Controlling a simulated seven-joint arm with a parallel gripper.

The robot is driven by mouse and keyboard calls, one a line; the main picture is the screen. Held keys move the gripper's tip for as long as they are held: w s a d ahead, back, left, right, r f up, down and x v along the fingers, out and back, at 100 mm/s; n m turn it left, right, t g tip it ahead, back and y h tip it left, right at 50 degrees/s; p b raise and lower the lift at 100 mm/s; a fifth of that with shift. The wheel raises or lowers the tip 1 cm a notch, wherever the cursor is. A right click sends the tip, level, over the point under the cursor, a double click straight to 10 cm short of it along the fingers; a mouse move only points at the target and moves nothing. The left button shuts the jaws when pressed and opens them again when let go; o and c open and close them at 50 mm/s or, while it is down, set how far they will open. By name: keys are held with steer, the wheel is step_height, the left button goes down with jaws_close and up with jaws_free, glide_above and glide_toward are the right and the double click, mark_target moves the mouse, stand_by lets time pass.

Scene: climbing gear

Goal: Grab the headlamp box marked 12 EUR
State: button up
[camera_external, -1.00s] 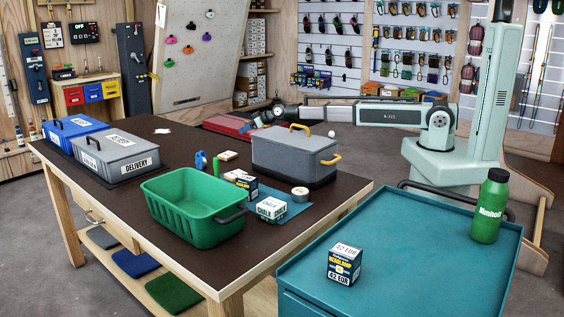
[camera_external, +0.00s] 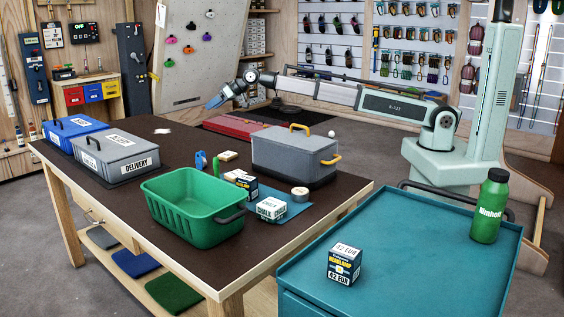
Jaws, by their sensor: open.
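A dark headlamp box (camera_external: 344,264) with a white top stands on the teal cart at the front right; its label reads 42 EUR. A similar dark box with a white label (camera_external: 246,186) stands on the brown table, behind the green basket (camera_external: 195,222); its price is too small to read. I see no box clearly marked 12 EUR. My gripper (camera_external: 214,102) is open, with blue fingers, up behind the table's far side and well away from both boxes. No object shows between its fingers.
A grey cooler (camera_external: 295,157) with yellow handles stands behind. Grey and blue delivery crates are at left. A green bottle (camera_external: 490,206) stands on the cart (camera_external: 420,250).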

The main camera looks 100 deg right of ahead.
steer(key=a+f+g+y, duration=0.1)
steer(key=a+f+g, duration=0.1)
steer(key=a, duration=0.9)
steer(key=m+g, duration=0.3)
steer(key=g, duration=0.6)
glide_toward(247, 178)
steer(key=shift+s+a+f, duration=0.15)
steer(key=shift+a, duration=0.2)
step_height(247, 178, down, 8)
steer(key=shift+f, duration=0.1)
steer(key=shift+d+f, duration=0.35)
steer(key=shift+f, duration=0.3)
steer(key=shift+w+d+f, duration=0.1)
steer(key=shift+d+f, duration=0.05)
steer(key=shift+f, duration=0.8)
steer(key=shift+w+d+f, duration=0.1)
steer(key=shift+d+f, duration=0.05)
steer(key=shift+f, duration=0.85)
steer(key=shift+c, duration=0.2)
